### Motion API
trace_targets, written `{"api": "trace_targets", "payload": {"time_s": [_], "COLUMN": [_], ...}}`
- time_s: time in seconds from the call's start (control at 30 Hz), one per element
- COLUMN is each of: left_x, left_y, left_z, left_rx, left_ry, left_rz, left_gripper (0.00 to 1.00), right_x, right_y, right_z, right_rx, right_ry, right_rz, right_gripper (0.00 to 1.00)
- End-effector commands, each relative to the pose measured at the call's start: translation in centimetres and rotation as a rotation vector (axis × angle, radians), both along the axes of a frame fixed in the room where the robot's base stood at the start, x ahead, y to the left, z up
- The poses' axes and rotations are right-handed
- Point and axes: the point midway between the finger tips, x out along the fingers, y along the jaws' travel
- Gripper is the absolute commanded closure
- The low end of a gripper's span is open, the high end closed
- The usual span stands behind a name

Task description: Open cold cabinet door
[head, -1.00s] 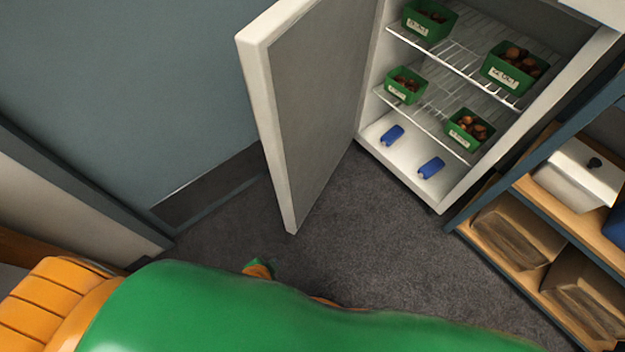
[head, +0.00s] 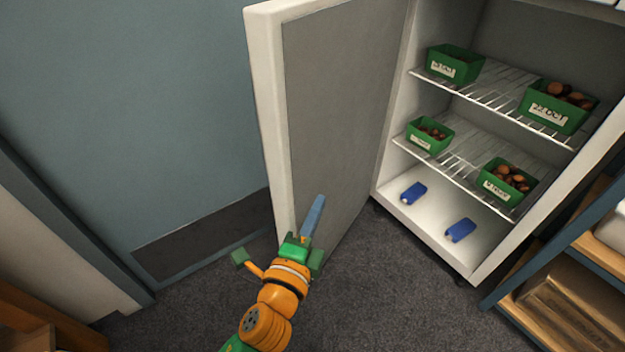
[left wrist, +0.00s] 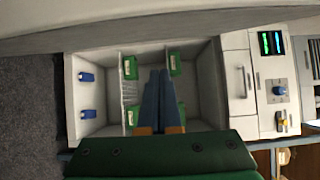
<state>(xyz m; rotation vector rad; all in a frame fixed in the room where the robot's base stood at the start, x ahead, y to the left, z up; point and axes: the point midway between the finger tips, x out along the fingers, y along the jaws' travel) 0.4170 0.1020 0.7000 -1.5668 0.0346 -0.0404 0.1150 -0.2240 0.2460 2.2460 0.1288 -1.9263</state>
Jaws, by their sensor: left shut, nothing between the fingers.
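The cold cabinet door (head: 335,110) stands wide open, swung out to the left of the cabinet (head: 392,165). Its grey inner face is towards me. My left gripper (head: 314,215) is in front of the door's lower part in the head view, with its blue fingers together and empty. I cannot tell whether it touches the door. In the left wrist view the shut fingers (left wrist: 158,98) point at the open cabinet interior (left wrist: 100,65). My right gripper is not in view.
Green tubs, some with visible chestnuts (head: 556,105), stand on wire shelves (head: 490,100). Two blue packs (head: 413,193) lie on the cabinet floor. A shelf rack with a cardboard box (head: 575,308) stands at right. Dark carpet (head: 400,290) is clear before the cabinet.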

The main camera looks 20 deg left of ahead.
Motion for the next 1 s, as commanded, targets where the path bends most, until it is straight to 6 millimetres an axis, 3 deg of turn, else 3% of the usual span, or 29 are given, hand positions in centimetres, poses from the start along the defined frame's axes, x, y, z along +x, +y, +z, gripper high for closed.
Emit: {"api": "trace_targets", "payload": {"time_s": [0.37, 0.6, 1.0], "left_x": [8.1, 8.8, 8.9], "left_y": [-0.1, 3.1, 3.5], "left_z": [0.1, 0.0, 0.0], "left_rx": [0.000, 0.000, -0.003], "left_ry": [0.000, 0.003, 0.003], "left_rz": [0.002, 0.001, 0.000], "left_gripper": [1.00, 1.00, 1.00], "right_x": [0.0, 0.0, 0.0], "right_y": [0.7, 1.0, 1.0], "right_z": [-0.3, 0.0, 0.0], "right_rx": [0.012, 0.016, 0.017], "right_ry": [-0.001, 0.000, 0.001], "right_rz": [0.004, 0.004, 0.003], "right_gripper": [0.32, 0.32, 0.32]}}
